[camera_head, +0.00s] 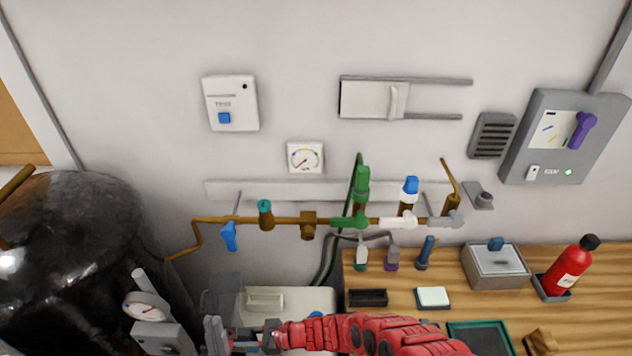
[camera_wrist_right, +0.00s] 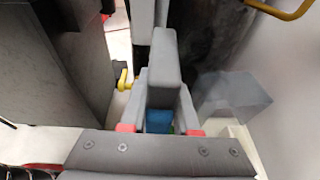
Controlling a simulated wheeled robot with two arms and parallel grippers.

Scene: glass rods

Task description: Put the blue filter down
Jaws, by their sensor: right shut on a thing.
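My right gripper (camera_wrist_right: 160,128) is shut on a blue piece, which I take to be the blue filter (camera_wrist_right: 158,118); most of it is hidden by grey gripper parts. In the head view the red arm comes in from the lower right, and grey gripper parts crowd the bottom edge.
A dark tank (camera_head: 75,250) and a gauge (camera_head: 146,307) stand at left. A brass pipe (camera_head: 285,221) with valves runs along the wall. A white unit (camera_head: 305,298) is behind the gripper. The wooden bench (camera_head: 450,265) at right holds a grey box (camera_head: 497,266) and a red extinguisher (camera_head: 570,268).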

